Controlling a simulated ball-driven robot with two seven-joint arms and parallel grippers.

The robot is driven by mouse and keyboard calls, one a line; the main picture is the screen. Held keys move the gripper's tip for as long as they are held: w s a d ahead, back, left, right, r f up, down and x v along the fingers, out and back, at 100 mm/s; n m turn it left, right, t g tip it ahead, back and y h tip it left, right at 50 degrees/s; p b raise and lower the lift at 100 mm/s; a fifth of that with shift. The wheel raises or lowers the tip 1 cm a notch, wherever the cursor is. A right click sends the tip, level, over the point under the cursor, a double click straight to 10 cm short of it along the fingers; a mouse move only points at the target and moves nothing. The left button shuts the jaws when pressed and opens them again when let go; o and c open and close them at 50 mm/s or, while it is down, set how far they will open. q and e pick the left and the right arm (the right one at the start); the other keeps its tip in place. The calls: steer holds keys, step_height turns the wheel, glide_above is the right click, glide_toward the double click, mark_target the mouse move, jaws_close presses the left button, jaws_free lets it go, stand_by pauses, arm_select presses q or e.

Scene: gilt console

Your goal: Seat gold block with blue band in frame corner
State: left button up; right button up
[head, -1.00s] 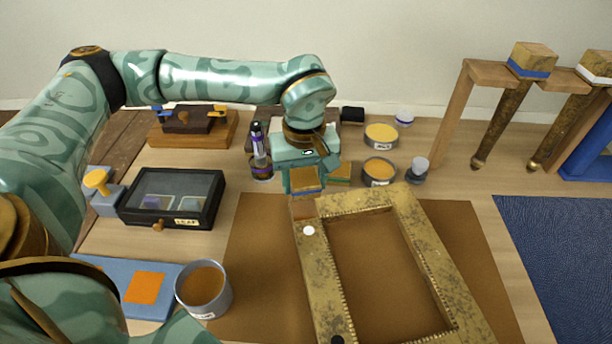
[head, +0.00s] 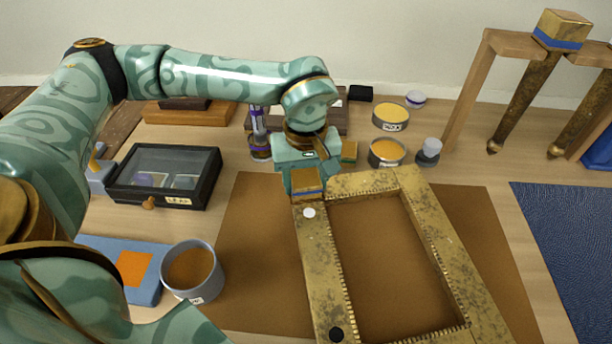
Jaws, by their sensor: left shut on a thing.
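The gold block with blue band (head: 306,181) is between the fingers of my left gripper (head: 305,184), which points down and is shut on it. The block is at the far left corner of the gilt frame (head: 322,270), where the left rail and the far rail come together. It covers the corner from this view, and I cannot tell whether it rests in the corner or hangs just above it. A white dot (head: 310,213) on the left rail lies just in front of the block. My right gripper is not in view.
The frame lies on a brown mat (head: 258,260). Behind it are a green-banded block (head: 349,151), tins (head: 387,152) and a bottle (head: 259,130). A glass-lidded box (head: 165,178) and a cup (head: 192,271) stand left. Another blue-banded gold block (head: 562,29) tops a leg at right.

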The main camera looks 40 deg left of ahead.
arm_select(q)
steer(key=shift+f, duration=0.2)
stand_by(0.5)
steer(key=o, duration=1.1)
steer(key=shift+c, duration=0.2)
step_height(320, 180, up, 16)
steer(key=p, duration=0.6)
steer(key=shift+r, duration=0.15)
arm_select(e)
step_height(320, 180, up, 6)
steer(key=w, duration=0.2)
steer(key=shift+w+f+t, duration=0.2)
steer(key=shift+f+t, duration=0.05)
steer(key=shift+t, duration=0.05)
